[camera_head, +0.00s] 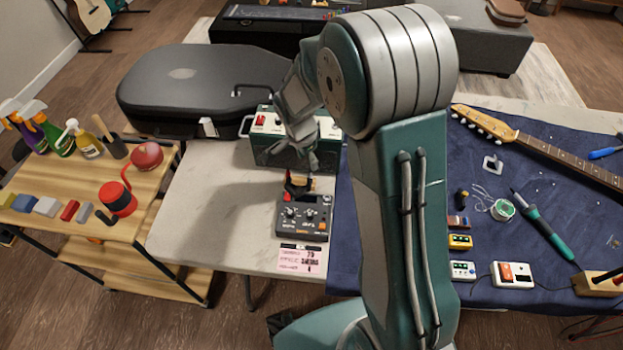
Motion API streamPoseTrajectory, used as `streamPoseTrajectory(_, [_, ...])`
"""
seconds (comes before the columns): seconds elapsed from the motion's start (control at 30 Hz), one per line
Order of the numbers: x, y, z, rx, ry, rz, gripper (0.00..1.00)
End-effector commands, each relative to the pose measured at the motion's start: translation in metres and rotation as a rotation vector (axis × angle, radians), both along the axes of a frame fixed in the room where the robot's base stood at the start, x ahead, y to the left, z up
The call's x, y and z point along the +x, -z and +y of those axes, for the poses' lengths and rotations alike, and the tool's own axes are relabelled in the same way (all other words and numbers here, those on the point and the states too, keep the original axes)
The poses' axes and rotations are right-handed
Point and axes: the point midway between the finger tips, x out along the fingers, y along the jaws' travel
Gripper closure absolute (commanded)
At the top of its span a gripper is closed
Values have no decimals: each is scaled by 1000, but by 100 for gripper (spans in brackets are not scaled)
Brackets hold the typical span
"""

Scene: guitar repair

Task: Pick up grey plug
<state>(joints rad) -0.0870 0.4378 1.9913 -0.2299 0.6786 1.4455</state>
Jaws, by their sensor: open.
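I cannot make out a grey plug for certain; it may be hidden by my gripper or too small to tell. My gripper (299,172) is open and points down over the back edge of a black pedal unit (303,222) with several knobs. Small dark, red and tan parts (299,184) show just under the fingers at the back of this unit. I cannot tell whether the fingers touch them.
A green amplifier box (262,152) stands behind the pedal unit. A pink note (299,260) lies in front of it. A black guitar case (195,85) is behind. The pale tabletop (205,215) is clear on the left. My arm hides part of the blue mat (500,165).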

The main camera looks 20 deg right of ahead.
Motion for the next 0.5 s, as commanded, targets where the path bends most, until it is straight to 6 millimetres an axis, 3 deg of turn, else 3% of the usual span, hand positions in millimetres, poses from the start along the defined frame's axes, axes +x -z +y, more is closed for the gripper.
streamPoseTrajectory(0.1, [0, 22, -3, -1, -1, 7, 40])
streamPoseTrajectory(0.5, [7, 66, -11, 1, -1, 5, 40])
